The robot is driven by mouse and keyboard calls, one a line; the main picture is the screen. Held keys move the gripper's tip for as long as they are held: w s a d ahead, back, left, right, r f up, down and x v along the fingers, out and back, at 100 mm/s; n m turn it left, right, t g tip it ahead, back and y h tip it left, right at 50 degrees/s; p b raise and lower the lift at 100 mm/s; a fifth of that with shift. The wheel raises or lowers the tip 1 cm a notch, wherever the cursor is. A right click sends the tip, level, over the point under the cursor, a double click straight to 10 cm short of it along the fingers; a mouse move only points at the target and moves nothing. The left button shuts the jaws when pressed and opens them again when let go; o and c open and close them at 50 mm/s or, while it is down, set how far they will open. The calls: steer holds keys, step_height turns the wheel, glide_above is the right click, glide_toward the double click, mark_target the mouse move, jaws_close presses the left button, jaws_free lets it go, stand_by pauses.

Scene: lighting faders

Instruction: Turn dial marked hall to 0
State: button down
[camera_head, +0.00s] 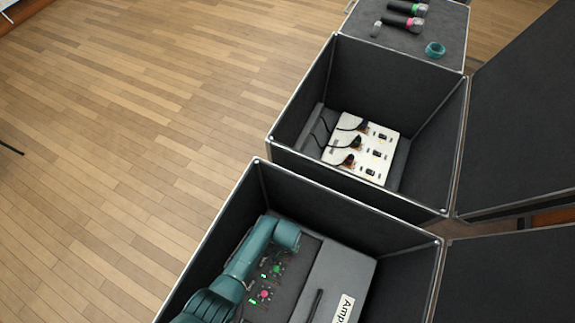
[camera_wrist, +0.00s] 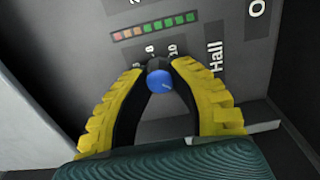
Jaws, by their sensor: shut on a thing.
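The dial marked hall (camera_wrist: 160,80) has a blue cap and a dark body, and sits on a grey panel in the wrist view. The word "Hall" is printed to its right, and scale numbers including 8 and 10 stand beside it. My gripper (camera_wrist: 158,72) has yellow ribbed fingers with dark inner pads, closed around the dial from both sides. The dial's pointer and exact setting are hard to read. In the head view my teal arm reaches into the near case and hides the gripper and this dial.
A row of coloured level lights (camera_wrist: 153,27) lies above the dial. The near case (camera_head: 345,208) has dark walls close around my arm. Pink and green knobs (camera_head: 265,293) show beside it. A second case (camera_head: 400,80) holds a white board (camera_head: 347,158) with cables.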

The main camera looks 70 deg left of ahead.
steer(key=c, duration=0.8)
jaws_free()
steer(key=shift+c, duration=0.2)
step_height(320, 180, up, 12)
